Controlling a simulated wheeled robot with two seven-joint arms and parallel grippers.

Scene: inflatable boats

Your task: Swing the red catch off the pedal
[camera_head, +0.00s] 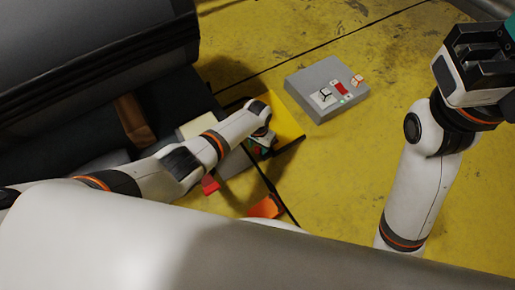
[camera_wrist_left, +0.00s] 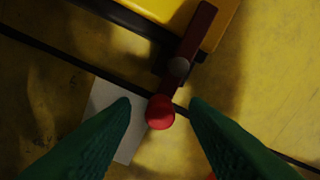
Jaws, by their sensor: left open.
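In the left wrist view the red catch is a dark red bar (camera_wrist_left: 196,38) with a grey pivot and a bright red knob (camera_wrist_left: 160,112) at its near end. The bar lies over the edge of the yellow pedal (camera_wrist_left: 222,20). The green fingers of my left gripper (camera_wrist_left: 160,118) are open, one on each side of the knob. In the head view my left gripper (camera_head: 262,143) points down beside the yellow pedal (camera_head: 288,122) and hides the catch there. My right gripper (camera_head: 482,60) is raised at the upper right, away from the pedal; its jaw opening is unclear.
A grey control box (camera_head: 318,82) with a red switch and green lights lies behind the pedal. A red block (camera_head: 210,185) and an orange piece (camera_head: 265,207) are near my left arm. A large dark boat tube (camera_head: 90,50) fills the upper left. Yellow floor (camera_head: 400,60) is clear at right.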

